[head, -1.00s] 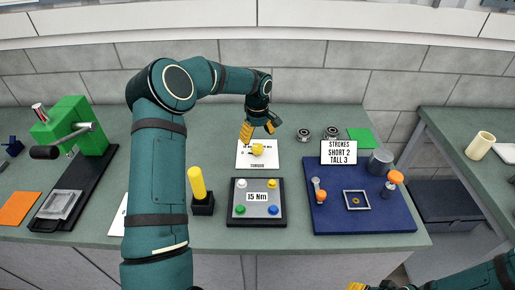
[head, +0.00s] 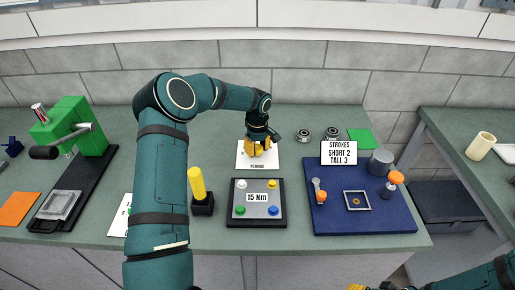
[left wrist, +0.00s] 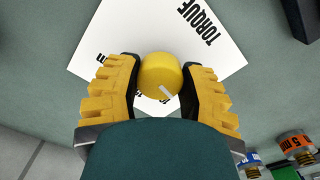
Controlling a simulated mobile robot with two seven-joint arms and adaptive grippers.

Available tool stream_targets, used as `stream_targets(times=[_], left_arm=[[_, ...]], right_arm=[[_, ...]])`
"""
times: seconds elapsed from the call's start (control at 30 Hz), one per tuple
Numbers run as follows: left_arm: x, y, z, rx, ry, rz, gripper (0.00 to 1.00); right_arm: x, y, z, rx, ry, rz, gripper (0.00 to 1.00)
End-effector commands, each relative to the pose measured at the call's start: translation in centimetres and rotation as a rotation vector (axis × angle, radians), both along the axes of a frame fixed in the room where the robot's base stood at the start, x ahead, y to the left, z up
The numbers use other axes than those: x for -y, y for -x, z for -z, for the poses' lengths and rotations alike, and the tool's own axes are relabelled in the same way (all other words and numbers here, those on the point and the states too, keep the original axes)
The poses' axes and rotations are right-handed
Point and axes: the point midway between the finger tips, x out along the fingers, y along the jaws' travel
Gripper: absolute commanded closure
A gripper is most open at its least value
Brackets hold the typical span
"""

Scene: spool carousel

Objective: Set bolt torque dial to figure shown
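The yellow torque dial (left wrist: 161,76) sits on a white card (left wrist: 112,30) marked TORQUE, with a white pointer mark on the knob. In the head view the card (head: 243,161) lies at the table's middle, and the gripper mostly hides the dial. My left gripper (head: 258,150) is down over the dial; in the left wrist view its fingers (left wrist: 160,82) stand open on either side of the knob, close to it. I cannot tell whether they touch. A grey plate (head: 258,185) in front shows the figure 15 Nm (head: 257,197). My right gripper (head: 364,287) barely shows at the bottom edge.
A yellow-handled tool (head: 197,183) stands in a black block left of the plate. A blue board (head: 335,222) with a STROKES sign (head: 339,152) is at right. A green press (head: 77,125) stands at left. Two bearings (head: 304,134) lie behind.

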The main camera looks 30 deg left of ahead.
Motion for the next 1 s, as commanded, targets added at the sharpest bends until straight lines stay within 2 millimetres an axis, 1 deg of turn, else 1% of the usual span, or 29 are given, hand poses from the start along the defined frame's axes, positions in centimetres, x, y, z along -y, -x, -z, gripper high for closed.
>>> stream_targets(times=[0.23, 0.47, 0.67, 1.0], left_arm=[[0.02, 0.01, 0.02, 0.0, 0.0, 0.011, 0.95], [0.02, 0.01, 0.03, 0.0, 0.0, 0.093, 0.95], [0.0, 0.02, 0.0, -0.001, -0.001, 0.244, 0.95], [0.03, 0.05, 0.01, -0.002, 0.0, 0.563, 0.95]], right_arm=[[-0.01, 0.0, 0.02, 0.0, 0.0, 0.0, 0.53], [-0.01, 0.01, 0.1, 0.0, 0.0, 0.0, 0.53], [-0.01, 0.05, 0.2, -0.001, 0.0, 0.0, 0.53], [-0.02, 0.07, 0.19, -0.002, 0.0, -0.002, 0.53]])
